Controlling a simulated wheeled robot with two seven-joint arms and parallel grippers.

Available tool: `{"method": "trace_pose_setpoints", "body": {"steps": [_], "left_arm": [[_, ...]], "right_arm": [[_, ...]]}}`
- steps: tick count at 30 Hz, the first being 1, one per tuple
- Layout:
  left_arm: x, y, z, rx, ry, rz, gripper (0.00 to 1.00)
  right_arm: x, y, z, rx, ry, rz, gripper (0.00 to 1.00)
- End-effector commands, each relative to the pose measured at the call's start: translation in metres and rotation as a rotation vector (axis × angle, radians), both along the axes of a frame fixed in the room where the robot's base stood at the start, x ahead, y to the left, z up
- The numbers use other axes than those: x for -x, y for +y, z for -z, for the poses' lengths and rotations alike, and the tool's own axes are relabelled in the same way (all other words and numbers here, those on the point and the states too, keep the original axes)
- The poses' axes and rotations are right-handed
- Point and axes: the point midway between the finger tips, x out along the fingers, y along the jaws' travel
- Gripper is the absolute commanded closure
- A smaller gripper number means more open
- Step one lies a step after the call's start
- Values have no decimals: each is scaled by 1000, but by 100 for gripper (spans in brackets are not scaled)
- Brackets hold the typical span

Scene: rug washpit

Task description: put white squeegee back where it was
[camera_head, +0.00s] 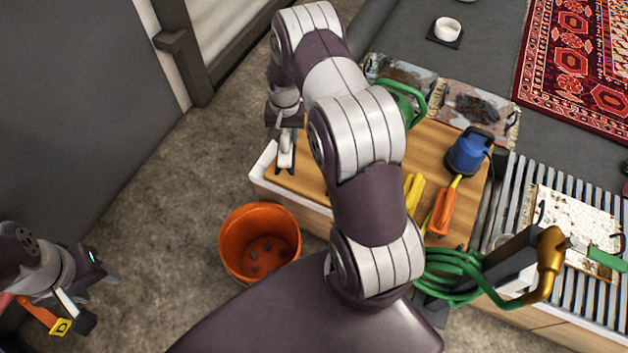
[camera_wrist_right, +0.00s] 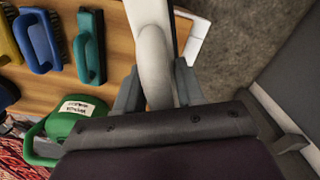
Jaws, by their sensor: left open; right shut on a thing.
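The white squeegee (camera_head: 286,150) is in my right gripper (camera_head: 285,112), over the left end of the wooden bench top. In the right wrist view the fingers (camera_wrist_right: 157,92) are shut on its white curved handle (camera_wrist_right: 153,62). Its far end runs out of the top of that view. I cannot tell whether it touches the bench. My right arm hides part of the bench in the head view. My left gripper (camera_head: 94,297) is open and empty, low at the left, away from the bench.
An orange bucket (camera_head: 232,247) stands on the floor before the bench (camera_head: 440,150). In the wrist view, yellow, blue (camera_wrist_right: 38,42) and teal (camera_wrist_right: 91,45) brushes and a green labelled container (camera_wrist_right: 72,118) lie near. A blue tool (camera_head: 470,152) and green hose (camera_head: 445,272) are to the right.

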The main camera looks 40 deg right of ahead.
Motion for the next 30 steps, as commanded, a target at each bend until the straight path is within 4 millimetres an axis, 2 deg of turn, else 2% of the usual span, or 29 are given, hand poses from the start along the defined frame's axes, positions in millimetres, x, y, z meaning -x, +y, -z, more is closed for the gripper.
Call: {"method": "trace_pose_setpoints", "body": {"steps": [1, 3, 6, 9, 13, 18, 23, 27, 30], "left_arm": [[1, 0, 63, 0, 0, 0, 47], [1, 0, 95, 0, -1, 0, 47], [1, 0, 126, 0, -1, 0, 47], [1, 0, 142, 0, -1, 0, 47], [1, 0, 151, 0, -2, 0, 47], [1, 0, 167, 0, -2, 0, 47], [1, 0, 179, 0, -2, 0, 47], [1, 0, 195, 0, -2, 0, 47], [1, 0, 193, 0, -1, 0, 47]], "right_arm": [[-3, -20, 48, 5, -3, 79, 100], [-5, -43, 61, 9, 0, 187, 100], [-4, -69, 73, 14, 5, 309, 100], [-2, -85, 75, 15, 9, 388, 100], [0, -93, 81, 16, 13, 430, 100], [1, -93, 115, 15, 16, 432, 100], [0, -93, 140, 15, 14, 431, 100], [1, -93, 170, 15, 14, 430, 100], [0, -93, 171, 15, 13, 429, 100]]}}
